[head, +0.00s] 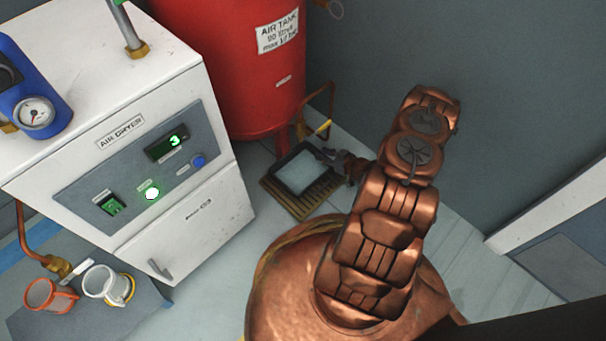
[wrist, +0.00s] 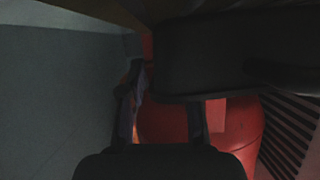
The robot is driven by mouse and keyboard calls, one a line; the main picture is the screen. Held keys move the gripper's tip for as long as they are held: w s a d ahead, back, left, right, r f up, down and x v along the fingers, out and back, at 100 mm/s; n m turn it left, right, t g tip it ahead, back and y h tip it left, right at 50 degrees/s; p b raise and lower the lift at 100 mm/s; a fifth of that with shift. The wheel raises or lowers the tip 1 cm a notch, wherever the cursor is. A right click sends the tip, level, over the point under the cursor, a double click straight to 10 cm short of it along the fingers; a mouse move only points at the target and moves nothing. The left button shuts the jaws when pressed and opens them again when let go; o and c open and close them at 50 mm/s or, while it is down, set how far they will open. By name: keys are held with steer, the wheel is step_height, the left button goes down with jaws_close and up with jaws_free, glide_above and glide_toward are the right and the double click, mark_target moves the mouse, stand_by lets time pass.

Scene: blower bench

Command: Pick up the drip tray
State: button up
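The drip tray (head: 299,172), a dark, shallow square tray with a pale inside, is at the slatted wooden rack (head: 322,196) near the red tank's foot. I cannot tell whether it rests flat on the rack. My gripper (head: 327,157) is at the tray's right edge, reaching in from the right. In the wrist view the tray is a large dark shape (wrist: 215,55), close to the camera. My gripper's fingers (wrist: 163,95) are spread there; the left one is beside the tray's edge with a small gap, and the right one's tip is hidden by the tray.
The red air tank (head: 250,85) stands behind the rack, with a copper pipe (head: 327,100) beside it. The white air dryer (head: 140,140) stands left. Two cups, orange (head: 48,297) and white (head: 105,286), are at lower left. Floor to the right is clear up to the wall.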

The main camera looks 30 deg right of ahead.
steer(key=shift+w+f, duration=0.1)
steer(key=shift+w, duration=0.15)
jaws_close()
stand_by(0.4)
